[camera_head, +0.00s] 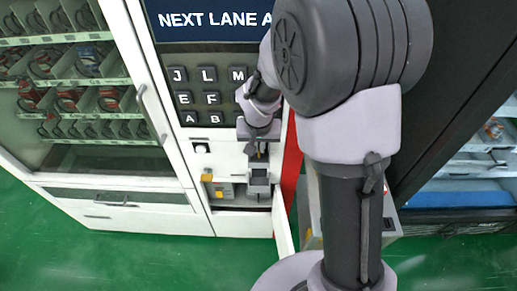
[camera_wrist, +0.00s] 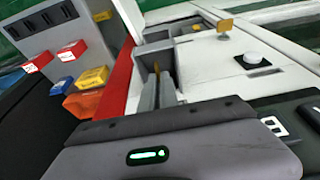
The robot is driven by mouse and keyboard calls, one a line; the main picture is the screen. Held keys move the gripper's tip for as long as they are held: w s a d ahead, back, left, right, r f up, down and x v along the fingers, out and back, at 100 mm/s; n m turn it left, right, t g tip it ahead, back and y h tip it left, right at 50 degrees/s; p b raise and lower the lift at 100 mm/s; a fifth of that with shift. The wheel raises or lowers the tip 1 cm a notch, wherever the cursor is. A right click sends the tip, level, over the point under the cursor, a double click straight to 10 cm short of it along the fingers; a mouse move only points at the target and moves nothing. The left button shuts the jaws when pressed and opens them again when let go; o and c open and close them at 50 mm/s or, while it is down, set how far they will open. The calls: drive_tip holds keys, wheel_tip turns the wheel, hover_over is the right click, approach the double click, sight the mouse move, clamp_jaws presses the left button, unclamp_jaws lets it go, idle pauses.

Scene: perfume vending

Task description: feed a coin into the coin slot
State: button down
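In the head view my gripper (camera_head: 258,151) hangs in front of the white vending machine panel (camera_head: 225,220), just below the keypad. Grey finger-like parts (camera_wrist: 160,88) show past my gripper's body in the wrist view. How far apart the fingertips are is unclear. A grey box-like part (camera_head: 258,180) is just below my gripper. Left of it is a grey fitting with a yellow piece (camera_head: 220,193). I cannot tell which opening is the coin slot.
The dark keypad (camera_head: 209,97) is above. A small dark square with a round white knob (camera_head: 201,148) is on the panel at left; it also shows in the wrist view (camera_wrist: 252,61). A white flap (camera_head: 283,225) stands out low on the right. Glass-fronted shelves (camera_head: 75,75) are at left.

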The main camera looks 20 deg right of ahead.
drive_tip(key=shift+w+d+f, duration=0.1)
drive_tip(key=shift+w+f, duration=0.1)
drive_tip(key=shift+f, duration=0.1)
drive_tip(key=c, duration=1.5)
unclamp_jaws()
drive_tip(key=shift+c, duration=0.2)
drive_tip(key=shift+r, duration=0.15)
drive_tip(key=p+v, duration=0.2)
drive_tip(key=v, duration=1.5)
drive_tip(key=shift+p, duration=0.4)
drive_tip(key=shift+s+r, duration=0.1)
